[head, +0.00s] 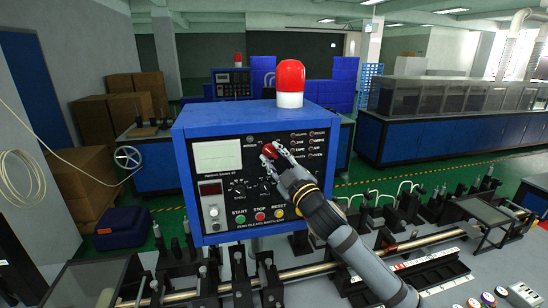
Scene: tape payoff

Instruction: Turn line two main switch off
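A blue control box (183,170) with a black front panel stands in the middle of the head view. A red knob (269,151), apparently the main switch, shows on the right half of the panel. My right gripper (271,151) reaches up from the lower right, with its fingers on either side of the red knob. Whether the fingers touch the knob is too small to tell. The gripper hides the panel around the knob, so its label and pointing direction cannot be read. My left gripper is not in view.
Green start (240,219), red stop (260,216) and yellow reset (279,213) buttons sit below on the panel. A red beacon (290,79) stands on top. Small indicators (308,145) lie right of the gripper. A rail with metal fixtures (440,236) runs below the box.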

